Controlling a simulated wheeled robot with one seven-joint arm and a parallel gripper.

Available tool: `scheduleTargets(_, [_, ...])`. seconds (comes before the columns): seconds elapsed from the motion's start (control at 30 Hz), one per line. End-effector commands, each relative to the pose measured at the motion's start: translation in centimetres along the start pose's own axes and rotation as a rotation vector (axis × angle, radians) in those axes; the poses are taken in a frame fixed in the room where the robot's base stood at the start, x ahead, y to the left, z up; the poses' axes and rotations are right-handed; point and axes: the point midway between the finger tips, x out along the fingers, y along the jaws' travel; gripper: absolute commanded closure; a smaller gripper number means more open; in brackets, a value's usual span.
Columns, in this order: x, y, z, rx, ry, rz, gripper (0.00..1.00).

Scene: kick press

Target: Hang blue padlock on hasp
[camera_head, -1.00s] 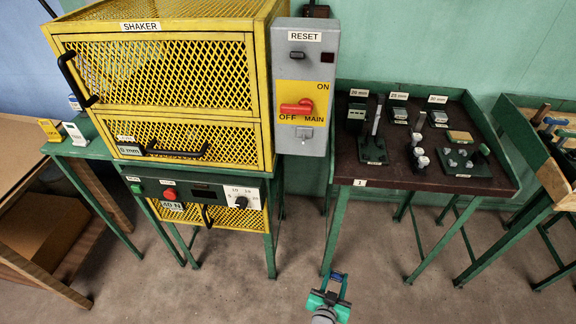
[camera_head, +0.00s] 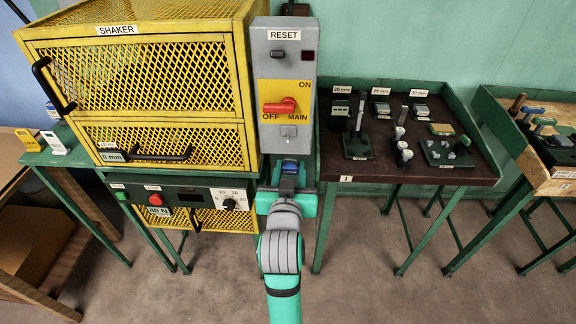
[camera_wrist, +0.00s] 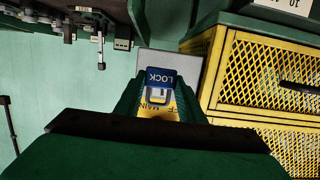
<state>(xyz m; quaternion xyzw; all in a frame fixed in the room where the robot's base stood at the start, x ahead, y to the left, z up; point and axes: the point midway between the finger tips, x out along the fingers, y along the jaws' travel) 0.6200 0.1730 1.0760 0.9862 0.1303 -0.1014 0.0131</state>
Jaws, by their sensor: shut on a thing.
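My gripper (camera_head: 290,178) is shut on the blue padlock (camera_head: 290,167), just below the grey switch box (camera_head: 272,60) in the head view. In the wrist view the blue padlock (camera_wrist: 161,77) shows its LOCK label between my fingers (camera_wrist: 157,100), with the box's yellow plate behind it. The hasp (camera_head: 288,132) is a small pale fitting below the red switch handle (camera_head: 280,106), which lies level toward OFF. The padlock is below the hasp in the head view and looks apart from it. The hasp is hidden in the wrist view.
The yellow shaker cage (camera_head: 140,90) stands close on the left of the box. A dark bench (camera_head: 350,165) with dies stands on the right. A yellow tag (camera_head: 28,140) and a white tag (camera_head: 54,143) stand on the green side shelf at far left.

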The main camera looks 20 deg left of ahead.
Motion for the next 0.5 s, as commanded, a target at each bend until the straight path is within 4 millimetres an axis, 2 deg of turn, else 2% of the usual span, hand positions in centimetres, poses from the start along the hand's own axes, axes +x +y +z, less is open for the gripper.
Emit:
scheduleTargets(0.1, [-1.1, -0.6, -1.7, -0.003, 0.013, -0.014, 0.89])
scheduleTargets(0.27, [-1.4, -0.6, -2.2, -0.003, 0.013, -0.016, 0.89])
scheduleTargets(0.5, [-0.3, -0.4, -2.3, -0.003, 0.013, -0.013, 0.89])
